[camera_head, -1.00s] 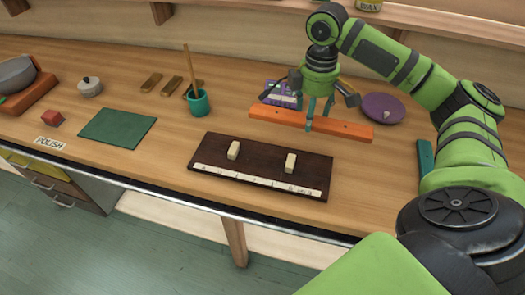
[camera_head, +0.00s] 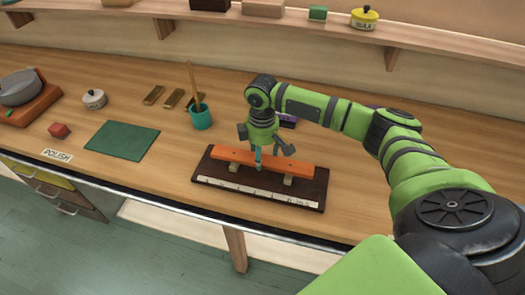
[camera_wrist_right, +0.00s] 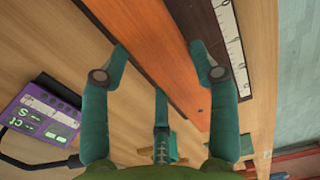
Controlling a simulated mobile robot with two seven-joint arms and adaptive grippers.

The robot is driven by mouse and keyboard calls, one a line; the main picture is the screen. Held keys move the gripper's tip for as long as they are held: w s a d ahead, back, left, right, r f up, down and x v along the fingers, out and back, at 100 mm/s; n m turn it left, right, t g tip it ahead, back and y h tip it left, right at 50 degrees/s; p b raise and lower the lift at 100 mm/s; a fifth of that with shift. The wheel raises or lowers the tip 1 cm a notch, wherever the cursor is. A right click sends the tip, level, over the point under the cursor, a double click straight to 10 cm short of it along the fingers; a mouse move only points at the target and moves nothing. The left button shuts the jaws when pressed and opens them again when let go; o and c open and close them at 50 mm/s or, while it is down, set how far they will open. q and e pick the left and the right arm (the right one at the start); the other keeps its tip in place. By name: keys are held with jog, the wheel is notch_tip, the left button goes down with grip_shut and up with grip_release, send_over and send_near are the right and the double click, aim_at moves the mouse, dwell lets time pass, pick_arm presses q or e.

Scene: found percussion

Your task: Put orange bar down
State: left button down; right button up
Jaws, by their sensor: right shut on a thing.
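The long orange bar (camera_head: 225,154) lies lengthwise over the dark wooden board (camera_head: 206,172), at the two cream blocks (camera_head: 233,167) that stand on it. Whether it touches both blocks I cannot tell. My right gripper (camera_head: 258,162) is shut on the middle of the bar from above, its teal fingers on either side. In the right wrist view the bar (camera_wrist_right: 165,62) runs between the fingers, beside the board's white ruler strip (camera_wrist_right: 230,38). My left gripper is not in view.
A purple meter (camera_wrist_right: 45,118) lies behind the board. A teal cup (camera_head: 201,117) with a stick, brass bars (camera_head: 154,95) and a green mat (camera_head: 122,140) are to the left. A shelf (camera_head: 400,38) runs above. The table's front edge is close to the board.

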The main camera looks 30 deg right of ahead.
jog(key=shift+f, duration=0.25)
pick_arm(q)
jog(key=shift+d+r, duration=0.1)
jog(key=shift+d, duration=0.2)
pick_arm(e)
jog(key=shift+f, duration=0.1)
jog(key=shift+f, duration=0.1)
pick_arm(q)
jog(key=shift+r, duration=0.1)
pick_arm(e)
jog(key=shift+f, duration=0.4)
jog(key=shift+f, duration=0.1)
jog(key=o, duration=1.3)
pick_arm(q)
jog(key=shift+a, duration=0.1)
